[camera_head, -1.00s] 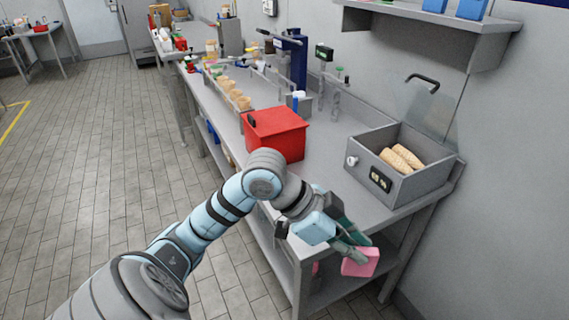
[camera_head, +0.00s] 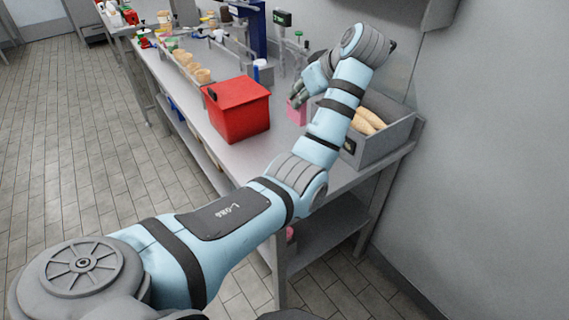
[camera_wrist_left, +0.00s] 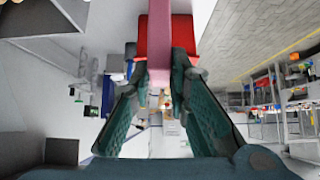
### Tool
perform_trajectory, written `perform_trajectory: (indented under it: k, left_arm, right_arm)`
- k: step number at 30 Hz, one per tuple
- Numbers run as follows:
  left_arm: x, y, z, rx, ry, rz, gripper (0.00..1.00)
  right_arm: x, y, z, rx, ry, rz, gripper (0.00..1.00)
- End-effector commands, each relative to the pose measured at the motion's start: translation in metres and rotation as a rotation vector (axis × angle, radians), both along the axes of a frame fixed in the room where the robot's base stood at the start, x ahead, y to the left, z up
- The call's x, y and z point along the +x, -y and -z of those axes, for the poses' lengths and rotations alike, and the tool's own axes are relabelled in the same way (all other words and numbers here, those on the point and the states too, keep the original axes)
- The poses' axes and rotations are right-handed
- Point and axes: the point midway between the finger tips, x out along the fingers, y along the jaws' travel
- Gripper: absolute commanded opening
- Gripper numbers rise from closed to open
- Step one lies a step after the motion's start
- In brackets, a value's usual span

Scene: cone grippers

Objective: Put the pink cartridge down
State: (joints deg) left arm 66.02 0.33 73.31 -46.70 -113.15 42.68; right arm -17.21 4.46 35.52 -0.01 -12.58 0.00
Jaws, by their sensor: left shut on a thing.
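The pink cartridge (camera_head: 297,113) is a small pink block over the counter, between the red box and the grey bin. In the left wrist view the cartridge (camera_wrist_left: 159,40) runs up from between the fingertips. My left gripper (camera_head: 297,98) is shut on it from above, and the fingers (camera_wrist_left: 158,82) press on both its sides in the wrist view. Whether its underside touches the counter is unclear. My forearm hides part of the counter and bin. My right gripper is out of view.
A red box (camera_head: 238,108) stands just left of the cartridge. A grey bin (camera_head: 386,142) holding tan rolls stands to the right. A row of tan cups (camera_head: 191,68) and a blue post (camera_head: 249,27) are farther back. Bare counter (camera_head: 262,150) lies in front of the red box.

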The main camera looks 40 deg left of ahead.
Motion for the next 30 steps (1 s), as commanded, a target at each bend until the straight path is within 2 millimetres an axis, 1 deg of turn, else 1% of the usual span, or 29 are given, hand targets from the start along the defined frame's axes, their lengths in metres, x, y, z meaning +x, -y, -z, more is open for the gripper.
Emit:
perform_trajectory:
  k: [2,5,6,9,12,15,17,23,25,30]
  left_arm:
    - [-0.002,0.001,0.013,0.000,-0.006,-0.020,0.00]
    - [-0.003,0.000,0.048,0.001,-0.009,-0.019,0.00]
    - [-0.003,0.000,0.065,0.001,-0.009,-0.019,0.00]
    - [-0.003,0.000,0.104,0.002,-0.008,-0.017,0.00]
    - [-0.003,0.000,0.135,0.000,-0.008,-0.016,0.00]
    - [-0.002,0.000,0.150,0.000,-0.004,-0.017,0.00]
    - [-0.002,0.000,0.157,0.001,-0.003,-0.016,0.00]
    - [-0.003,0.000,0.194,0.001,-0.006,-0.016,0.00]
    - [-0.002,0.000,0.197,0.000,-0.003,-0.017,0.00]
    - [-0.002,0.000,0.196,0.000,-0.002,-0.016,0.00]
  right_arm:
    - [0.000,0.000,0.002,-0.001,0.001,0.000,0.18]
    - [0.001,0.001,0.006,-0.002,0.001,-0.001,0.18]
    - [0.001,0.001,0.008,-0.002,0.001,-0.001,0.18]
    - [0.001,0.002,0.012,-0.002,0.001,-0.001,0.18]
    - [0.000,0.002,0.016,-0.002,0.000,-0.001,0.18]
    - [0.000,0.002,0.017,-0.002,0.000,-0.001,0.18]
    - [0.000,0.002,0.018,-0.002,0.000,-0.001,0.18]
    - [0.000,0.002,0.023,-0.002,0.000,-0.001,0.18]
    - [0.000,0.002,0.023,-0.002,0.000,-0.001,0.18]
    - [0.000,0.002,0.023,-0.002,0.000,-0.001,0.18]
